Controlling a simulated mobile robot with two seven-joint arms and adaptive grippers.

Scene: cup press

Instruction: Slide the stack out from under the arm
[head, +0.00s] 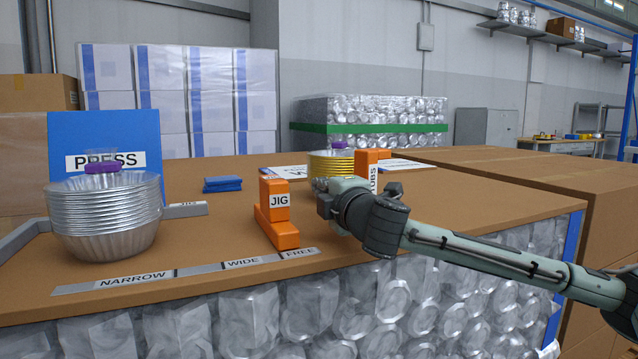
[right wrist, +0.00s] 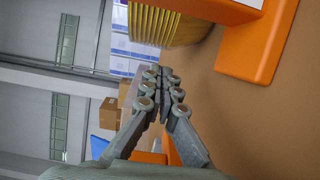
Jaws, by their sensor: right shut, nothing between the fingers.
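A stack of silver fluted cups (head: 104,220) stands at the left of the table, with a purple piece (head: 103,167) on top. A blue board marked PRESS (head: 105,125) stands behind it. A gold stack (head: 331,165) stands farther back near the middle, also with a purple piece (head: 339,145) above it; its lower part is partly hidden by my right gripper. The gold stack also shows at the top of the right wrist view (right wrist: 165,22). My right gripper (head: 322,191) is shut and empty, in front of the gold stack. My left gripper is not in view.
An orange JIG block (head: 277,212) stands mid-table, left of my right gripper. An orange lettered block (head: 367,166) stands beside the gold stack. A strip marked NARROW, WIDE, FREE (head: 190,271) runs along the front edge. A small blue item (head: 222,184) lies behind.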

